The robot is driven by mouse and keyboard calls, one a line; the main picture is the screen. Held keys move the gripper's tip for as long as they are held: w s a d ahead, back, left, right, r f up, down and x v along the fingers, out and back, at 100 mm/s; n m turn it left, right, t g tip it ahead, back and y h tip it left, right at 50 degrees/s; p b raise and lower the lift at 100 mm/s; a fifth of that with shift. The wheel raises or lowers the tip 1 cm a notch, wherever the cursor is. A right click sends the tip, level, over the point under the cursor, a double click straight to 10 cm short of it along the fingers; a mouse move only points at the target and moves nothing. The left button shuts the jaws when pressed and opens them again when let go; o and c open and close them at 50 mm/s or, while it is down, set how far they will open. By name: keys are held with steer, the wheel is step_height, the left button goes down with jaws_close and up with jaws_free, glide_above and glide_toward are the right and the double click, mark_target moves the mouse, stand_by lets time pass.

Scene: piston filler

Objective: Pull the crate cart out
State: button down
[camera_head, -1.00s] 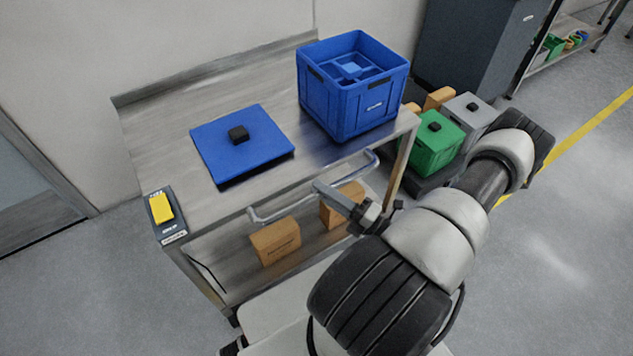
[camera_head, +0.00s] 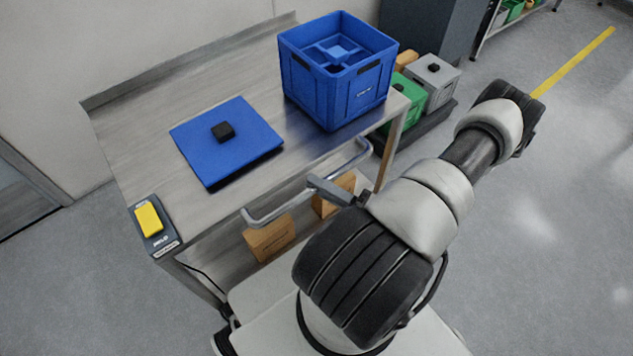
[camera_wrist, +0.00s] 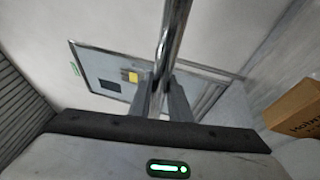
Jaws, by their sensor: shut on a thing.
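The crate cart is a steel wheeled table (camera_head: 240,85) in the head view, with a bent metal handle (camera_head: 270,212) along its near side. A blue open crate (camera_head: 338,80) with dividers stands on its far right part. My gripper (camera_head: 320,186) is at the handle, partly hidden behind my arm. In the wrist view the handle bar (camera_wrist: 168,30) runs between the two fingers of my gripper (camera_wrist: 160,80), which are shut on it. Most of the cart's wheels are hidden.
On the cart top are a flat blue lid (camera_head: 225,150) with a black knob and a yellow-topped device (camera_head: 149,219). Cardboard boxes (camera_head: 268,238) sit on the lower shelf. A green crate (camera_head: 398,105) and grey crate (camera_head: 434,82) stand on a low dolly behind. Floor at right is open.

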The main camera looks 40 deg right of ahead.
steer(key=c, duration=1.6)
jaws_free()
steer(key=shift+c, duration=0.2)
steer(key=shift+s, duration=0.1)
steer(key=v, duration=1.7)
steer(key=shift+s+d, duration=0.15)
steer(key=shift+s, duration=0.05)
